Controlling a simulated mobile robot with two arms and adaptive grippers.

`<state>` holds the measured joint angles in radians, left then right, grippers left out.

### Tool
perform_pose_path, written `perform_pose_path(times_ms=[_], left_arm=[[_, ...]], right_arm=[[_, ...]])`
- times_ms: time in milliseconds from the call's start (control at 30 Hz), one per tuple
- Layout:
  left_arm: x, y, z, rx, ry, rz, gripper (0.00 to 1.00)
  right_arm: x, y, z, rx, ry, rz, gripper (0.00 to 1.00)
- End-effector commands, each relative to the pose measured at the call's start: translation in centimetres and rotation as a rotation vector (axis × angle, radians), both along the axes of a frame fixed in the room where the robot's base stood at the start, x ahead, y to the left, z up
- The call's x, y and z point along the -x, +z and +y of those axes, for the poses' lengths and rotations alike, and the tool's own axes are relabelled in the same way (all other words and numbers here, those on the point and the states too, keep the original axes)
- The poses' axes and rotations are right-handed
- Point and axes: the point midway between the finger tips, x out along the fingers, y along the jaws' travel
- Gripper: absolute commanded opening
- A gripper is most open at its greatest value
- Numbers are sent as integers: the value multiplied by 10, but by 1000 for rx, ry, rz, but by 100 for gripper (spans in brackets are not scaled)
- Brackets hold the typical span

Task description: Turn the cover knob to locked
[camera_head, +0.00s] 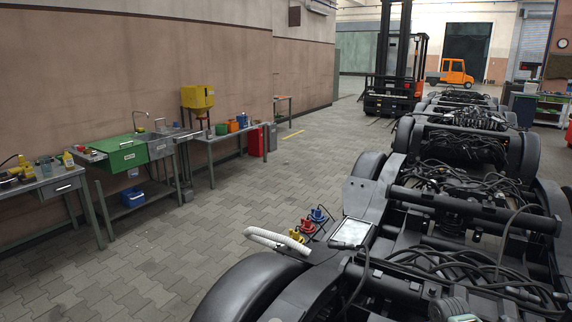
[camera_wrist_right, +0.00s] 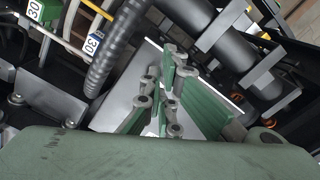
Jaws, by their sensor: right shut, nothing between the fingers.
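My right gripper (camera_wrist_right: 170,78) shows in the wrist view with green fingers and grey pivot joints. It is shut with nothing held, and it points at a pale metal plate (camera_wrist_right: 120,95). I cannot make out the cover knob in either view; the gripper may hide it. In the head view a pale flat panel (camera_head: 352,231) lies on the nearest bogie (camera_head: 400,260), but I cannot tell whether it is the same plate. My left gripper is not in view.
In the wrist view a ribbed grey hose (camera_wrist_right: 115,48) and dark pipes (camera_wrist_right: 205,35) run close to the gripper. Red, yellow and blue connectors (camera_head: 307,226) stand beside the panel in the head view. Workbenches (camera_head: 125,155) line the left wall; the paved floor (camera_head: 200,230) between is clear.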

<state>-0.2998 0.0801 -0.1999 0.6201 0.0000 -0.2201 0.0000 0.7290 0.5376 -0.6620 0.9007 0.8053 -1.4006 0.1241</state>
Motion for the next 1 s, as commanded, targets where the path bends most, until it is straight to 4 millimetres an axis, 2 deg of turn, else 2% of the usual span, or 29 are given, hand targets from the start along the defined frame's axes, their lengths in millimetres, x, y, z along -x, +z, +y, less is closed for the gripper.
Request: perform_pose_path(times_ms=[33, 200, 533, 667, 833, 1000], left_arm=[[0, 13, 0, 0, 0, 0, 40], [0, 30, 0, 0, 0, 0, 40], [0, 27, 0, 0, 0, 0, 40], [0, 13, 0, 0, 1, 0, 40], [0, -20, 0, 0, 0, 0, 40], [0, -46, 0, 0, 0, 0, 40]], right_arm=[[0, 13, 0, 0, 0, 1, 0], [0, 29, 0, 0, 1, 1, 0], [0, 27, 0, 0, 1, -1, 0], [-4, 25, -3, 2, 0, -7, 0], [-11, 27, -8, 4, 1, -19, 0], [-10, 31, -11, 3, 2, -15, 0]])
